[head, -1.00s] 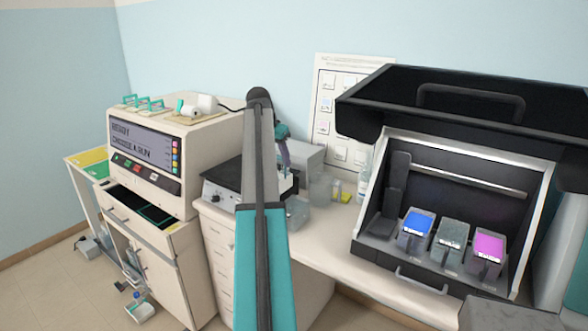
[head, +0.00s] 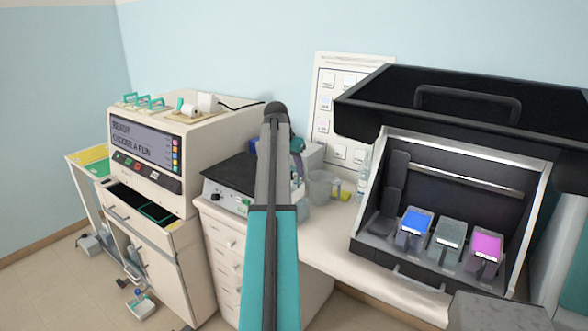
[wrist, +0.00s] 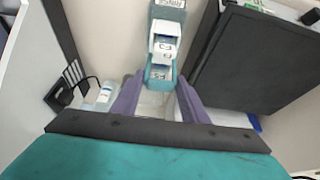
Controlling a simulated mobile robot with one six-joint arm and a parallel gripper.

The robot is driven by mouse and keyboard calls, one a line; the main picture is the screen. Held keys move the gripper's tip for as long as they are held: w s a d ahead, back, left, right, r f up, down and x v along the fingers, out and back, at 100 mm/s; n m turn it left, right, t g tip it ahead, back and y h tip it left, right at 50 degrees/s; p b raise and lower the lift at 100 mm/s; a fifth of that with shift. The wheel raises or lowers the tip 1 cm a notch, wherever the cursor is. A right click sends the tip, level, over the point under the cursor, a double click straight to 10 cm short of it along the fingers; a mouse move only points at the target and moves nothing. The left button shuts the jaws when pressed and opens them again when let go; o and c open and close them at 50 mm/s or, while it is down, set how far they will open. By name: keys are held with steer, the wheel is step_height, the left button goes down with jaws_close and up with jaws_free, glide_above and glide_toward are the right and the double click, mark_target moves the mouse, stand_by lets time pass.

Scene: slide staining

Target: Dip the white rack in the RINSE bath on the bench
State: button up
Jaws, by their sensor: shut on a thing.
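My gripper (wrist: 160,92) has purple fingers shut on the white rack (wrist: 164,48), at its teal handle part, in the wrist view. In the head view my arm covers most of the gripper (head: 299,168), and only a white sliver of what it holds shows beside the arm. Clear vessels (head: 320,186) stand on the bench just right of the gripper. A pale clear shape lies below the fingers in the wrist view.
A dark-topped device (head: 231,174) sits left of the gripper. A black open-fronted cabinet (head: 470,172) with blue, grey and magenta baths stands at the right. The staining machine (head: 150,150) is at the left, with teal-handled racks on top. The bench front (head: 335,245) is clear.

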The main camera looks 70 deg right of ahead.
mark_target(293, 190)
steer(key=shift+f, duration=0.1)
steer(key=shift+f+b, duration=1.75)
steer(key=shift+f, duration=2.75)
steer(key=shift+r+p, duration=2.7)
steer(key=shift+r, duration=2.45)
steer(key=shift+w, duration=0.1)
